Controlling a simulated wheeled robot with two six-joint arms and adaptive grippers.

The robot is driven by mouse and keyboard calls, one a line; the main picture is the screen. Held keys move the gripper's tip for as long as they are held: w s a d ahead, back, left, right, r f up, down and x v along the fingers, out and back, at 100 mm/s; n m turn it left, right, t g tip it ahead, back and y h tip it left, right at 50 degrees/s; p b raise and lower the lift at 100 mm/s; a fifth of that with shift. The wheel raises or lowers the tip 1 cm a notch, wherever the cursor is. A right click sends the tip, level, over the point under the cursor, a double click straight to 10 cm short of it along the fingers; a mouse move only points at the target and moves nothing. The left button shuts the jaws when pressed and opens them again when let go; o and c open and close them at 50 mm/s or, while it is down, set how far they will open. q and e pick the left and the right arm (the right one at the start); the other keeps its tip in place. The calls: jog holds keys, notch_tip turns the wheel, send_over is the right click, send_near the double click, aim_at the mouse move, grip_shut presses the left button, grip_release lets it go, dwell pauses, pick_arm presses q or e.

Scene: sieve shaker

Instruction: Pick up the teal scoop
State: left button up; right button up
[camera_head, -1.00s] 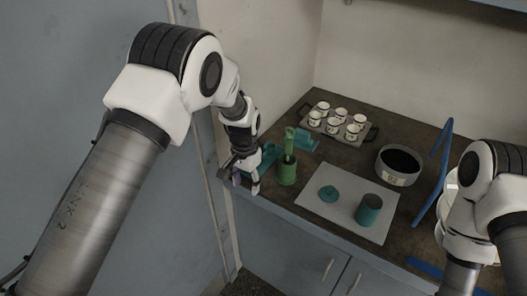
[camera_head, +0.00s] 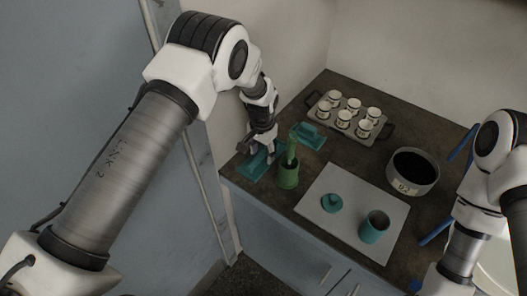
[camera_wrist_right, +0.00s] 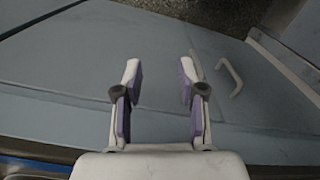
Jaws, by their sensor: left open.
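Two teal pieces lie on the dark counter at the left: one (camera_head: 252,168) under my left gripper, partly hidden by it, and a flat one with a raised part (camera_head: 308,136) farther back. I cannot tell for certain which is the scoop. My left gripper (camera_head: 257,150) is open, pointing down, with its fingers at the nearer teal piece; contact is unclear. My right gripper (camera_wrist_right: 160,76) shows open and empty in the right wrist view, over the grey cabinet front.
A green cup (camera_head: 288,178) holding a green handled tool stands right of my left gripper. A white mat (camera_head: 347,226) carries a teal lid (camera_head: 331,203) and teal jar (camera_head: 372,229). A tray of small cups (camera_head: 343,118) and a round sieve (camera_head: 414,172) stand behind.

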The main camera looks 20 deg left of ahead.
aim_at(262, 152)
pick_arm(q)
jog(key=shift+s, duration=0.1)
jog(key=shift+s+r, duration=0.15)
jog(key=shift+r, duration=0.05)
grip_shut()
jog(key=shift+f, duration=0.1)
notch_tip(262, 152, up, 10)
jog(key=b, duration=0.2)
